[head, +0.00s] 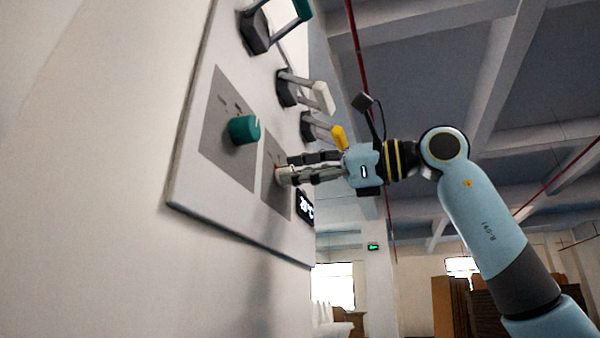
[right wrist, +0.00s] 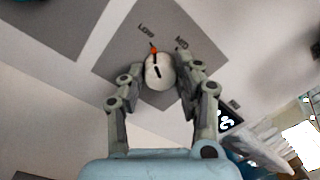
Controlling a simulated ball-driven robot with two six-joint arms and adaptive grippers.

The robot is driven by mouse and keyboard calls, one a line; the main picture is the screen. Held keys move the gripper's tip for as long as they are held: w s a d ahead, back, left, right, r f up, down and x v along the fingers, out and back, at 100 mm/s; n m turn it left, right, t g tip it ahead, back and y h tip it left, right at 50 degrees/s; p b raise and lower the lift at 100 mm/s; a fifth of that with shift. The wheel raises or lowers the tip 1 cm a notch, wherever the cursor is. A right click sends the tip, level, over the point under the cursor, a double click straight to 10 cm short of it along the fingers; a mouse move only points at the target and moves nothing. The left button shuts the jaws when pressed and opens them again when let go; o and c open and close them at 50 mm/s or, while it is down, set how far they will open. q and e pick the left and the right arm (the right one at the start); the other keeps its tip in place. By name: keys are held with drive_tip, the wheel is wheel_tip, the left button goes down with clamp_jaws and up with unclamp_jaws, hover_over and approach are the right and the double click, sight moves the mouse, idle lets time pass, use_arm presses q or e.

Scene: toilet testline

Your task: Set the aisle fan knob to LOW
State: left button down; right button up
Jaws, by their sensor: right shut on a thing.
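A cream knob (head: 282,176) sits on a grey square plate low on the wall panel. In the right wrist view the knob (right wrist: 160,74) has a dark line and an orange mark at its upper edge. The orange mark points up and slightly left, toward the printed LOW label (right wrist: 146,30). The MID label (right wrist: 182,41) is to its right. My right gripper (head: 287,172) is shut on the cream knob, one finger on each side; it also shows in the right wrist view (right wrist: 157,84). My left gripper is not in view.
A teal knob (head: 244,129) is on a neighbouring grey plate. Levers with teal (head: 302,9), white (head: 323,97) and yellow (head: 339,137) handles stick out of the panel (head: 187,187) above and beside my gripper. A small dark display (head: 305,206) is just below it.

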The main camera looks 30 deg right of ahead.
drive_tip(key=shift+n, duration=0.3)
drive_tip(key=o, duration=1.1)
drive_tip(key=shift+v, duration=3.75)
